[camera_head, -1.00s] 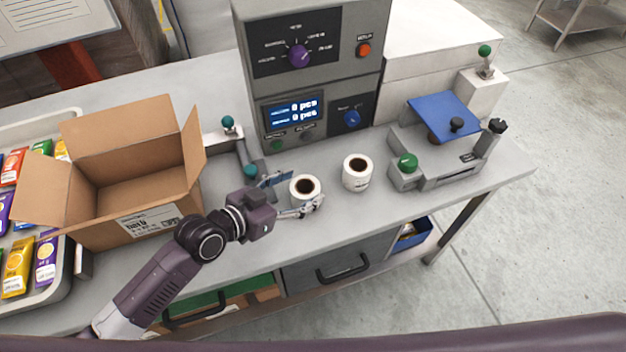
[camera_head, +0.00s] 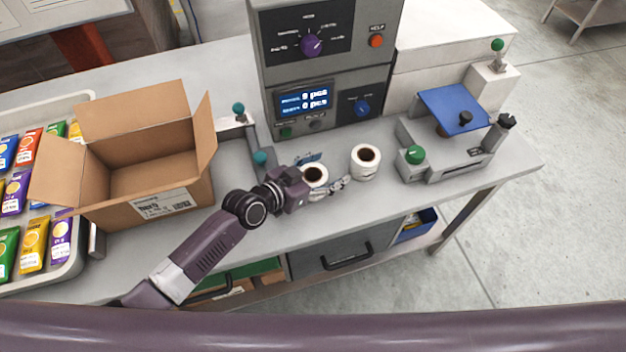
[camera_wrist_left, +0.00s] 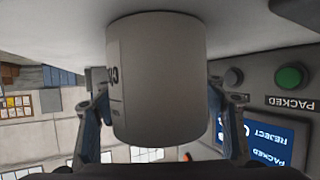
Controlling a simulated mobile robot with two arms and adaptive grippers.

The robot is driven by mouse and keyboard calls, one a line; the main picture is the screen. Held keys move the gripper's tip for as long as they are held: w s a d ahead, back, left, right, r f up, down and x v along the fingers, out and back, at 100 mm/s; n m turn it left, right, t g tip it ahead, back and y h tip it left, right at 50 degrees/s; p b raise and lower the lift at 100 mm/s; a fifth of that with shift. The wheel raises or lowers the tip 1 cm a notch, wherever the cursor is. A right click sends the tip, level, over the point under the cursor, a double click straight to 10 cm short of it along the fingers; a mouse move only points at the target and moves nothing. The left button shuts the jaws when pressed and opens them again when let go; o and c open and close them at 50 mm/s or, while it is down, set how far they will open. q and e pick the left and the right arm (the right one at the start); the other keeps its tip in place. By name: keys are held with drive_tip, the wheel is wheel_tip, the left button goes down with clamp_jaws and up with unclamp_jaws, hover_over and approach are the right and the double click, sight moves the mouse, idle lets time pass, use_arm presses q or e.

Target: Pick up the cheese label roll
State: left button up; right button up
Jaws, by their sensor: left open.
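Two white label rolls with dark cores stand upright on the bench in the head view. The left one (camera_head: 315,174) is between the spread fingers of my left gripper (camera_head: 328,171); the other roll (camera_head: 366,160) stands just to the right, apart from it. In the left wrist view, which looks upside down, the nearer roll (camera_wrist_left: 158,75) fills the middle, with a finger on each side. Part of its printed label shows at the edge, too little to tell which roll is the cheese one. My left gripper is open; firm contact cannot be told. My right gripper is not in view.
A grey control box (camera_head: 330,60) with a screen stands behind the rolls. An open cardboard box (camera_head: 150,180) and a tray (camera_head: 75,262) of colourful packets are at left. A device with a blue plate (camera_head: 452,108) stands at right. Bare bench lies in front of the right roll.

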use_arm(q)
drive_tip(key=c, duration=1.6)
drive_tip(key=shift+o, duration=0.2)
drive_tip(key=shift+r, duration=0.15)
drive_tip(key=shift+c, duration=0.2)
